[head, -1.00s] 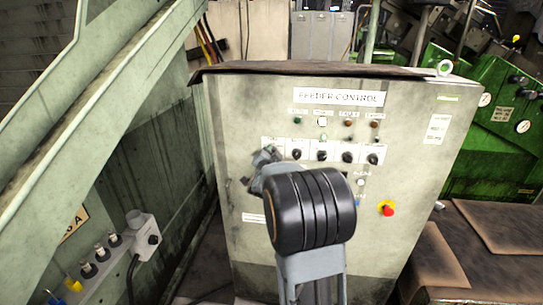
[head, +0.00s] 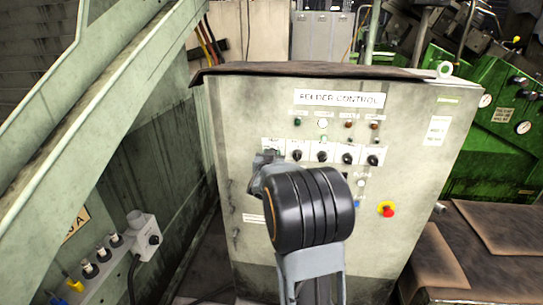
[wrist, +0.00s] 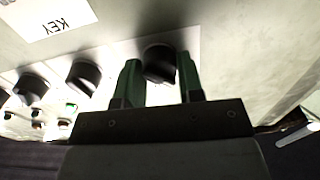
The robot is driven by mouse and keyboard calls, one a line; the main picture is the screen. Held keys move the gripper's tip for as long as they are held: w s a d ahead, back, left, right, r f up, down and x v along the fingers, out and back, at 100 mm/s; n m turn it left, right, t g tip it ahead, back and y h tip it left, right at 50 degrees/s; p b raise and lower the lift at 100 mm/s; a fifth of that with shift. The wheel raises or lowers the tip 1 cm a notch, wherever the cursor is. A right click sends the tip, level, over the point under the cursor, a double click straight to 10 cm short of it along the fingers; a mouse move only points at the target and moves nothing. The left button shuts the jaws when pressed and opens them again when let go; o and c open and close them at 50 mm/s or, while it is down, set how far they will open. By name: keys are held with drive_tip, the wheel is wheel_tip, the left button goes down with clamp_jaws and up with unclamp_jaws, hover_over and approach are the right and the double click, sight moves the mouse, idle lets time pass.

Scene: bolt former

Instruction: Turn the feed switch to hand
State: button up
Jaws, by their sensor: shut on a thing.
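The feeder control cabinet (head: 420,180) carries a row of black rotary switches on white plates under the sign. My gripper (head: 266,157) is at the leftmost switch and hides its knob in the head view. In the wrist view, the green fingers of my gripper (wrist: 158,72) stand on either side of a black switch knob (wrist: 158,58), the end one of the row, and are shut on it. The knob's pointer direction is not readable. The small labels on the plates are too blurred to read, so I cannot confirm which one is the feed switch.
Other switch knobs (head: 322,156) sit close to the right of my gripper. A red stop button (head: 388,211) on yellow is lower right. A green sloping frame (head: 100,110) stands at left, and a brown-topped bench (head: 500,228) at right.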

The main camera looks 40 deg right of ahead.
drive_tip(key=shift+r+n, duration=0.1)
drive_tip(key=shift+n, duration=0.2)
idle(0.4)
drive_tip(key=o, duration=0.9)
drive_tip(key=shift+o, duration=0.2)
drive_tip(key=b+v, duration=0.1)
drive_tip(key=v, duration=1.2)
drive_tip(key=shift+s+a, duration=0.3)
